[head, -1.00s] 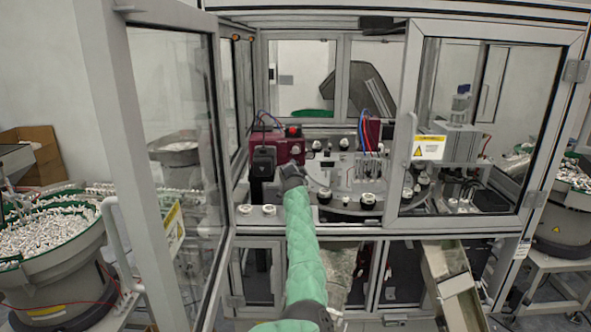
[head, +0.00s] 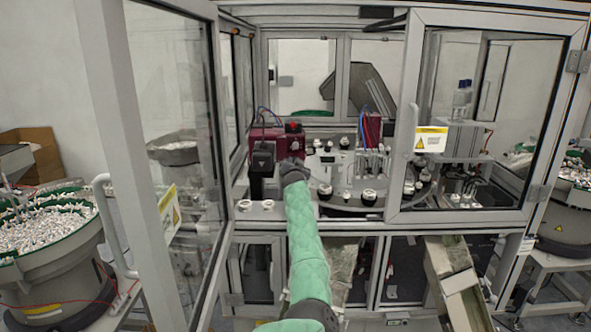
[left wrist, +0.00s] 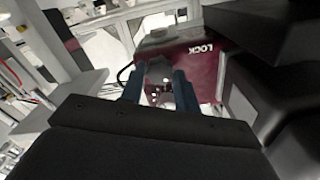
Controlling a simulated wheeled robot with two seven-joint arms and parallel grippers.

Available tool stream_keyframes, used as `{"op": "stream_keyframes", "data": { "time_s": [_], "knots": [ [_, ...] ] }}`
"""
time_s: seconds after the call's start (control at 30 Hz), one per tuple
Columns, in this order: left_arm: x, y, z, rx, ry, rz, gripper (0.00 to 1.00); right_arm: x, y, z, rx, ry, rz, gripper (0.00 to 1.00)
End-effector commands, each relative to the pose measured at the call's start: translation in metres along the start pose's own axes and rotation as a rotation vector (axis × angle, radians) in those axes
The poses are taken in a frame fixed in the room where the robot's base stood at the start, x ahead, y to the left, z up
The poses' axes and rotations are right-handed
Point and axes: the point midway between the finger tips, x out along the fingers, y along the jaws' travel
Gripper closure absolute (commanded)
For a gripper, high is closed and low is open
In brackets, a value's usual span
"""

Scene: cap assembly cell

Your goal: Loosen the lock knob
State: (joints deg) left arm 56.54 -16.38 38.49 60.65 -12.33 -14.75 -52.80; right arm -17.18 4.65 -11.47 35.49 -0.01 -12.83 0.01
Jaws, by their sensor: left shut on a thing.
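The red unit (head: 290,145) stands inside the open cell, left of the round table. In the left wrist view the red unit (left wrist: 205,65) carries the word LOCK, which appears upside down. The dark lock knob (left wrist: 158,70) sits on its face between the fingers of my left gripper (left wrist: 158,84), which is shut on it. In the head view my left gripper (head: 293,167) is at the front of the red unit and hides the knob. My right gripper is not in view.
A black block (head: 262,158) is beside the gripper on the left. The round table (head: 345,202) with white-topped fixtures lies to the right. The open glass door (head: 150,180) stands left of my arm, and a closed framed window (head: 397,120) covers the right side.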

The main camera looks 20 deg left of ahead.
Motion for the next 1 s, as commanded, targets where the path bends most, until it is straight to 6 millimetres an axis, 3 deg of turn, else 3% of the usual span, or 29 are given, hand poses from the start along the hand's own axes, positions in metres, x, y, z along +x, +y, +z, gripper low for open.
{"op": "stream_keyframes", "data": {
  "time_s": [0.1,0.4,0.7,1.0],
  "knots": [
    [-0.001,0.003,0.005,-0.112,-0.002,0.002,0.91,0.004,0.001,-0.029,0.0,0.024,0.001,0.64],
    [0.0,0.004,0.004,-0.398,-0.003,0.003,0.91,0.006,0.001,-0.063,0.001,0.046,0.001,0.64],
    [-0.001,0.004,0.004,-0.683,-0.005,0.003,0.91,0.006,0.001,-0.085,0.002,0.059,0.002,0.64],
    [0.0,0.003,0.004,-0.967,-0.006,0.002,0.91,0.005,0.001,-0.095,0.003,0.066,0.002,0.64]
  ]
}}
